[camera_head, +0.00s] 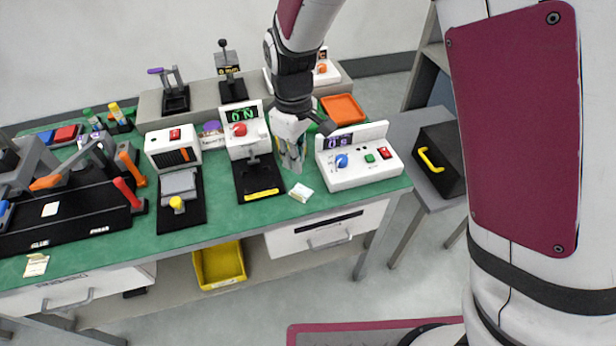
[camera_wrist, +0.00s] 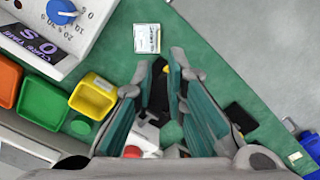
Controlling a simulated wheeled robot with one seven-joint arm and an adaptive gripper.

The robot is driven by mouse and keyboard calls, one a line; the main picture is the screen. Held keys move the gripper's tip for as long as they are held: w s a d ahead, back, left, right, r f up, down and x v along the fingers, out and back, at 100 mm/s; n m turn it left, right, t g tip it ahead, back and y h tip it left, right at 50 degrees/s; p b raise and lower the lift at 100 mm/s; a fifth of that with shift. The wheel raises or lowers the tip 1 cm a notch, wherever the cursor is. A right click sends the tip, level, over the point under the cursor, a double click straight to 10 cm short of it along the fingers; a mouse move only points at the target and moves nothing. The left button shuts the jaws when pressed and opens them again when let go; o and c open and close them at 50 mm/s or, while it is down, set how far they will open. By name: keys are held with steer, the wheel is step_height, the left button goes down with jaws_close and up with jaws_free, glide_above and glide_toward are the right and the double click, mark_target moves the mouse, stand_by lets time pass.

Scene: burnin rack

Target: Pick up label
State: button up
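A small white label (camera_head: 301,192) with printing lies flat on the green bench mat near its front edge, just left of the white box with the blue knob. It also shows in the wrist view, where the label (camera_wrist: 147,38) is at the top centre, beyond my fingertips. My gripper (camera_head: 292,170) points down above the mat, slightly left of and behind the label. In the wrist view my gripper (camera_wrist: 161,63) has its two teal-padded fingers apart with a gap between them. Nothing is held, and the label is clear of the fingers.
The white control box (camera_head: 358,157) stands right of the label. A black-based press (camera_head: 258,180) stands to the left. Another small label (camera_head: 36,265) lies at the far-left front edge. Coloured bins, including a yellow bin (camera_wrist: 93,96), sit behind the control box. Bare mat surrounds the label.

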mark_target(298, 195)
step_height(298, 195, down, 13)
stand_by(0.6)
jaws_close()
steer(key=shift+r, duration=0.2)
